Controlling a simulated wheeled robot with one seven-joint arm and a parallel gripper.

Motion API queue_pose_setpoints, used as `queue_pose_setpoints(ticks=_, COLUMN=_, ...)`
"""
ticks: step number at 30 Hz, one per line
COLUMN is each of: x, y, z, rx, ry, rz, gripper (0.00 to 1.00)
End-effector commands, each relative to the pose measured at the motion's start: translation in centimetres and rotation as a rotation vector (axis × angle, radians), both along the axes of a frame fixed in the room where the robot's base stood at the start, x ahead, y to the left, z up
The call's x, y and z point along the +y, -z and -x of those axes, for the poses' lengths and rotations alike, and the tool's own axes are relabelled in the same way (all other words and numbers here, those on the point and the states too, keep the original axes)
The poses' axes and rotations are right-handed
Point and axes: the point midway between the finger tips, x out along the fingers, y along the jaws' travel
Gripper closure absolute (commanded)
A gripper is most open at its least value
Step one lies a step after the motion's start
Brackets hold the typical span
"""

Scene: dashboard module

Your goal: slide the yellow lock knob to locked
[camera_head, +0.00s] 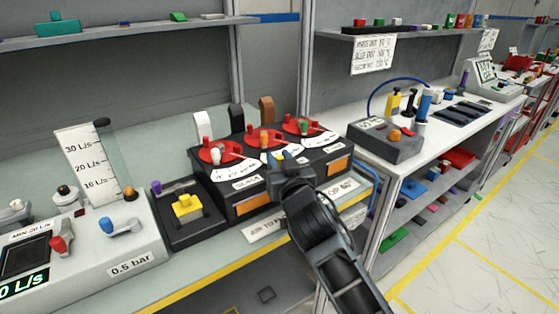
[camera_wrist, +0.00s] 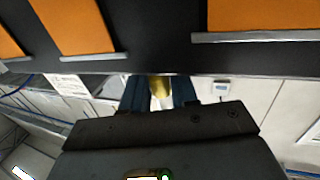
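My gripper (camera_head: 281,157) is at the front top edge of the black box with orange panels (camera_head: 228,195), its blue fingertips pointing toward the box. A small yellow piece, seemingly the lock knob (camera_head: 288,154), shows at the fingertips. In the wrist view my gripper (camera_wrist: 160,92) has its two blue fingers apart, with the yellow knob (camera_wrist: 160,86) between them, nearly filling the gap. I cannot tell whether both fingers press on it. The gripper body hides the lower part of the knob, and its slot and lock marks are not readable.
Red dials (camera_head: 264,139) with small handles stand on the box top, close behind my gripper. A black unit with a yellow block (camera_head: 187,205) is to the left. A grey control box (camera_head: 385,138) is to the right. The aisle floor (camera_head: 465,235) is clear.

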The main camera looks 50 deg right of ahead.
Motion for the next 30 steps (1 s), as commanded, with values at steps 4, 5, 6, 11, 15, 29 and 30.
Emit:
queue_pose_setpoints(ticks=4, x=0.0, y=0.0, z=0.0, rx=0.0, ry=0.0, rz=0.0, gripper=0.86)
queue_pose_setpoints(ticks=5, x=0.0, y=0.0, z=0.0, rx=0.0, ry=0.0, rz=0.0, gripper=0.89)
queue_pose_setpoints(ticks=6, x=0.0, y=0.0, z=0.0, rx=0.0, ry=0.0, rz=0.0, gripper=0.93)
queue_pose_setpoints(ticks=11, x=0.0, y=0.0, z=0.0, rx=0.0, ry=0.0, rz=0.0, gripper=1.0)
queue_pose_setpoints(ticks=15, x=0.0, y=0.0, z=0.0, rx=0.0, ry=0.0, rz=0.0, gripper=1.0)
queue_pose_setpoints(ticks=29, x=3.1, y=0.4, z=-1.1, rx=-0.002, ry=-0.006, rz=0.003, gripper=1.0)
queue_pose_setpoints(ticks=30, x=3.5, y=0.4, z=-1.2, rx=-0.002, ry=-0.006, rz=0.001, gripper=1.0)
